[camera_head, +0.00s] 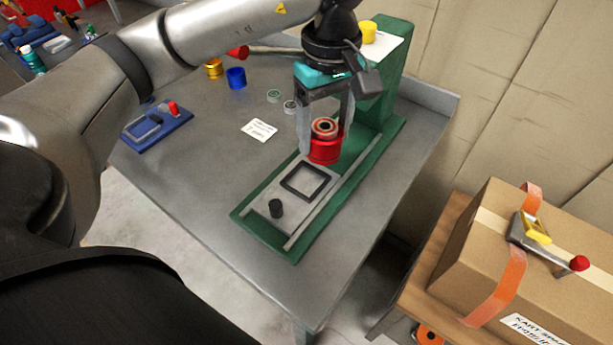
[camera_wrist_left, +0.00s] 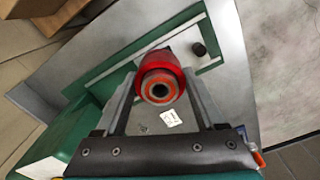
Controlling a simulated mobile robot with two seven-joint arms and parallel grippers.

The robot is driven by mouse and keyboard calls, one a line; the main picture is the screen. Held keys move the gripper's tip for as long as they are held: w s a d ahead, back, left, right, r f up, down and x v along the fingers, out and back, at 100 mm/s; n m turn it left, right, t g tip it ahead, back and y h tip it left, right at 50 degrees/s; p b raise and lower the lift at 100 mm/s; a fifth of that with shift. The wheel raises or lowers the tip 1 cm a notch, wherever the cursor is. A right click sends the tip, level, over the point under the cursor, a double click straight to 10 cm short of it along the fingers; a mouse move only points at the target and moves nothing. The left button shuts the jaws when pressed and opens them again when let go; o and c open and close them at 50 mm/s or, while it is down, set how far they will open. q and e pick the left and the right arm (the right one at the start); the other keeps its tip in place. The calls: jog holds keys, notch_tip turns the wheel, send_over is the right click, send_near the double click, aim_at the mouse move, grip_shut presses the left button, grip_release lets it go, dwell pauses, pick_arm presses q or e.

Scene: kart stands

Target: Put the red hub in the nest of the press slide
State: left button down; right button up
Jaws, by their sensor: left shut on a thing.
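The red hub (camera_head: 325,151) is a short red cylinder with a ringed bore on top. My left gripper (camera_head: 325,138) is shut on it, one finger on each side. In the left wrist view the hub (camera_wrist_left: 160,78) sits between the two fingertips. The press slide (camera_head: 258,208) is a grey plate on a green base, with a dark square frame, the nest (camera_head: 304,168), and a black knob (camera_head: 276,208). The hub appears above the slide, behind the nest in the head view; its height is hard to tell. My right gripper is not in view.
The green press body (camera_head: 385,85) stands at the back of the grey table (camera_head: 220,150). Blue (camera_head: 236,78) and gold (camera_head: 214,69) hubs, a white card (camera_head: 259,130) and a blue tray (camera_head: 155,130) lie left. A cardboard box (camera_head: 480,250) stands right.

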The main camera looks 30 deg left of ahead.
pick_arm(q)
jog(key=w+a+r+n+p, duration=0.3)
jog(key=a+r+n, duration=0.2)
jog(key=n, duration=1.1)
jog(key=f+b, duration=0.2)
jog(key=f, duration=1.7)
jog(key=shift+s+f, duration=0.1)
jog(key=shift+s, duration=0.1)
jog(key=shift+f+b, duration=0.15)
jog(key=shift+b, duration=0.25)
grip_release()
